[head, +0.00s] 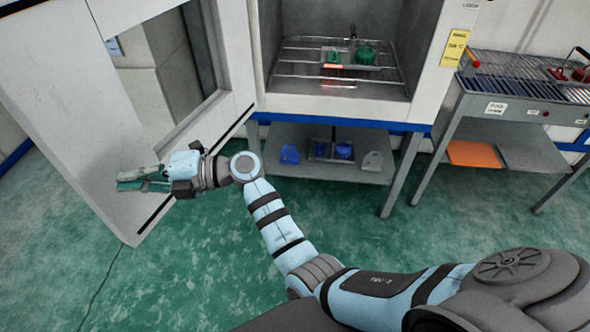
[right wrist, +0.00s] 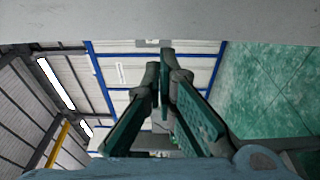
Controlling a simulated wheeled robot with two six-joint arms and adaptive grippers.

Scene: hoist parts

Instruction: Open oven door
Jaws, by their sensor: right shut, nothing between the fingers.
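The oven (head: 425,62) is a white cabinet on a grey stand, with its chamber open to view. Its white oven door (head: 62,92), with a large window, stands swung wide open to the left. My right gripper (head: 120,180) overlaps the lower part of the door in the head view, pointing left. Its green fingers are shut and empty. In the right wrist view the fingertips (right wrist: 162,62) are close together with nothing held. I cannot tell whether the gripper touches the door. My left gripper is not in view.
Inside the chamber, a wire rack (head: 300,62) carries green parts. A lower shelf (head: 270,165) holds blue and grey parts. A grey rack table (head: 500,105) stands at the right, with an orange sheet (head: 473,154) below. Green floor is open in front.

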